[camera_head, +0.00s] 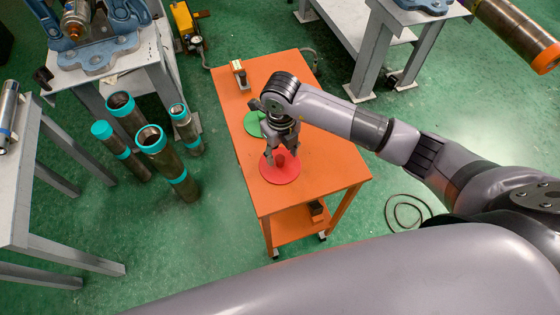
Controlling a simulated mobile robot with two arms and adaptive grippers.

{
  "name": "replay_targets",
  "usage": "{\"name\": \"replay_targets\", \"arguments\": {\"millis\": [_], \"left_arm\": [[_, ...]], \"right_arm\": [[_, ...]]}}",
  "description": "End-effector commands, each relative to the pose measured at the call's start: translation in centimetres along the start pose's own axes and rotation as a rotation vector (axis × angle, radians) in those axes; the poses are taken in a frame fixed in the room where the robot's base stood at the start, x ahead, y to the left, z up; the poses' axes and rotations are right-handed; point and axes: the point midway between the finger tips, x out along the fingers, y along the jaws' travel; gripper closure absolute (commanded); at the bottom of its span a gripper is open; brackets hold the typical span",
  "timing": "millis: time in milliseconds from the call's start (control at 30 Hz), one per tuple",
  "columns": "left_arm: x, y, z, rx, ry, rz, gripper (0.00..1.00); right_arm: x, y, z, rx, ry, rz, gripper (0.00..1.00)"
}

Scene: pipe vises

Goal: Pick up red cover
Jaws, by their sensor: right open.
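The red cover (283,174) is a flat round disc with a small raised red knob in its middle. It lies on the top of the orange cart (333,180). My right gripper (281,155) points down over the cover, with its fingers apart around or just above the knob. I cannot tell whether the fingers touch it. A green cover (252,124) lies behind the red one, partly hidden by my right gripper and wrist. My left gripper is not in view.
A small box-like item (239,72) sits at the cart's back left. Several pipes with teal ends (165,158) stand on the floor left of the cart. A blue vise (98,40) is on a bench at the back left. A cable (398,212) lies on the floor at right.

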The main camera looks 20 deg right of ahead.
Motion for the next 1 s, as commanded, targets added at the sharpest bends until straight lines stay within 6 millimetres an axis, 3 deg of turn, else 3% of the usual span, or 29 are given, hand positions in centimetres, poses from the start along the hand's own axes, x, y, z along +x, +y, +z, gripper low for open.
{"name": "replay_targets", "arguments": {"millis": [67,233,500,1000], "left_arm": [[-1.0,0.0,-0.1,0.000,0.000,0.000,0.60],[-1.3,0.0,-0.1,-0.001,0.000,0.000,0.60],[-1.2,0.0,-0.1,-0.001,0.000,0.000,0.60],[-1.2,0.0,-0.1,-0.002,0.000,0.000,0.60]], "right_arm": [[1.0,0.4,-0.4,0.002,0.006,0.001,0.54],[3.2,0.4,-0.3,0.001,0.003,0.001,0.54],[3.6,0.3,-0.3,0.000,0.001,0.000,0.54],[3.6,0.3,-0.2,0.001,0.001,0.000,0.87]]}}
